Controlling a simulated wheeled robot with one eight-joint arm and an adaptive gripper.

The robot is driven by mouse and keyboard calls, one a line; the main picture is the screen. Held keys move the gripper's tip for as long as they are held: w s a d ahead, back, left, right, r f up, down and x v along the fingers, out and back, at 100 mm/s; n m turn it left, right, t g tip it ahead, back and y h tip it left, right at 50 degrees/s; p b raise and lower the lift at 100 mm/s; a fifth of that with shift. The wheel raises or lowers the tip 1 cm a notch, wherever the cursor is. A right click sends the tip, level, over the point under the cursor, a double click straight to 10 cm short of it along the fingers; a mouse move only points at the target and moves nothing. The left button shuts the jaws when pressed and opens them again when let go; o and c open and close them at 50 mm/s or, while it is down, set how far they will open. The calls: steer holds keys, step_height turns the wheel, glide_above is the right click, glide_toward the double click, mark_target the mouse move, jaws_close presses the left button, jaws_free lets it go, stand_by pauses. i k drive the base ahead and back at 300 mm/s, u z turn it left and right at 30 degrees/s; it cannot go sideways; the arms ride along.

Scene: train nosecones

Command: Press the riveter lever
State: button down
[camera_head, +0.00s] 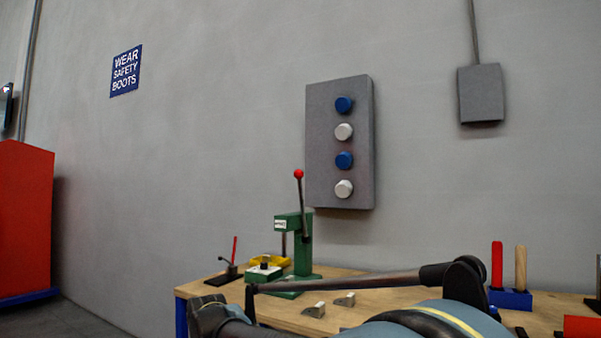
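The riveter (306,244) is a green upright press on the wooden workbench (375,284), near its far left part. Its lever (301,202) is a thin dark rod with a red ball knob, standing nearly upright with the knob high above the body. Dark parts of my arm cross the foreground in front of the bench. At the lower left of them is a blunt dark end that may be my gripper (207,316); its fingers cannot be made out. It appears below and left of the riveter, apart from the lever. Nothing visible touches the lever.
A grey wall panel (325,150) with blue and white buttons hangs behind the riveter. A small red-handled tool (233,258) stands left of it. Small metal blocks (315,310) lie on the bench. A blue holder (512,299) with red and wooden handles stands at right.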

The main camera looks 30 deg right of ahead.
mark_target(298, 174)
steer(key=z, duration=1.55)
steer(key=k, duration=0.75)
steer(key=u, duration=0.95)
steer(key=i, duration=1)
steer(key=z, duration=0.05)
